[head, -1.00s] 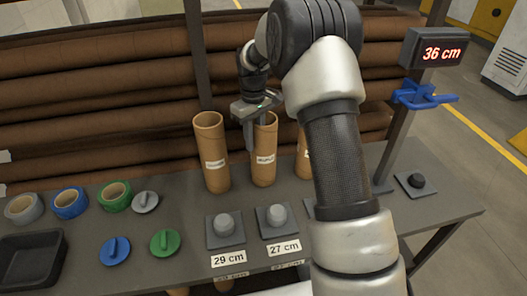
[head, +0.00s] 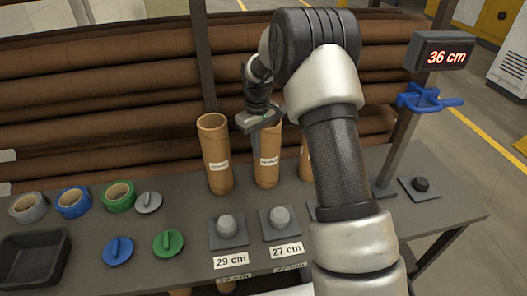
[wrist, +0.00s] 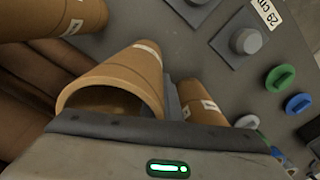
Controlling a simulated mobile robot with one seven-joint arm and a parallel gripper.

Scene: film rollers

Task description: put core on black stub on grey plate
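Three brown cardboard cores stand upright in a row on the bench: a left one (head: 216,150), a middle one (head: 268,158) and a right one (head: 305,160) mostly hidden by my arm. My gripper (head: 256,138) points down at the top of the middle core. In the wrist view, the middle core's open mouth (wrist: 125,75) is close to the gripper body, and a grey finger lies along its outside. The other finger is hidden, so its grip is unclear. The black stub (head: 421,184) stands on its grey plate (head: 407,187) at the bench's right end, empty.
Two grey stubs on plates (head: 226,226) (head: 280,219) stand in front, labelled 29 cm and 27 cm. Tape rolls (head: 73,202), caps (head: 168,243) and a black tray (head: 20,275) lie left. A 36 cm display (head: 440,55) and blue clamp (head: 425,99) are on the right post.

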